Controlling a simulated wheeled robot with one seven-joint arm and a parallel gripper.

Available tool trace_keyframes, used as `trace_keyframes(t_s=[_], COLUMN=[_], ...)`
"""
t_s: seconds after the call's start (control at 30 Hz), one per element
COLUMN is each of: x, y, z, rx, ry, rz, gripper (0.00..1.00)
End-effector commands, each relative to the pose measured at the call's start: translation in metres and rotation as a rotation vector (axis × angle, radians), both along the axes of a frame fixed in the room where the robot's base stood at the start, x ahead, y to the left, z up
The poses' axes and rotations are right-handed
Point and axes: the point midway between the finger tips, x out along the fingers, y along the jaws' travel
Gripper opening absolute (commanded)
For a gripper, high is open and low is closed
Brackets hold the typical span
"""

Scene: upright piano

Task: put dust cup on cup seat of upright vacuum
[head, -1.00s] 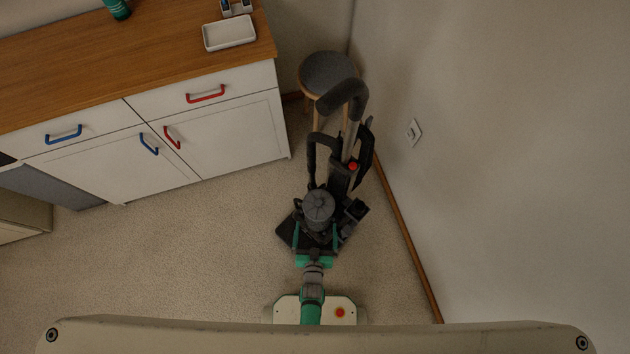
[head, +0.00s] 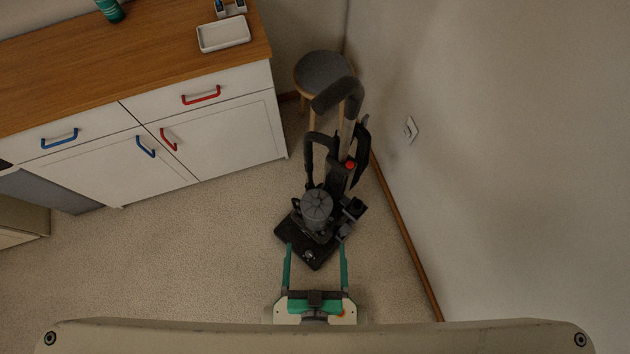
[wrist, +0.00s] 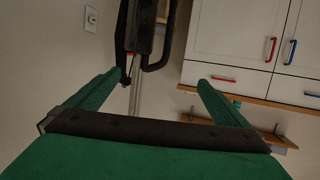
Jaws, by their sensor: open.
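The upright vacuum (head: 340,180) stands on the floor near the right wall, its black base (head: 311,250) toward me. The grey dust cup (head: 317,205), with a ribbed round lid, stands on the vacuum's lower front, where the cup seat would be. The seat is hidden under it, so I cannot tell how fully it sits. My green gripper (head: 317,245) is open and empty, on my side of the cup and apart from it. In the wrist view, the open fingers (wrist: 160,78) have nothing between them. Part of the vacuum (wrist: 145,30) shows beyond them; the cup does not.
A round grey stool (head: 324,70) stands behind the vacuum. A white cabinet (head: 225,130) with a wooden top, holding a white tray (head: 223,34), is at the left. The right wall (head: 500,180) is close to the vacuum. The floor (head: 180,265) at the left is clear.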

Motion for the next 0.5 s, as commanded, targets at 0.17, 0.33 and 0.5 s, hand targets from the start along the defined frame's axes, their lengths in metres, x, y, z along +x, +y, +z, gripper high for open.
trace_keyframes(t_s=[0.17,0.33,0.5], x=[-0.009,-0.01,-0.01], y=[-0.001,0.001,0.001], z=[0.079,0.11,0.113], rx=[-0.002,-0.004,-0.004], ry=[-0.026,-0.037,-0.038], rz=[0.011,0.01,0.01], gripper=[1.0,1.0,1.0])
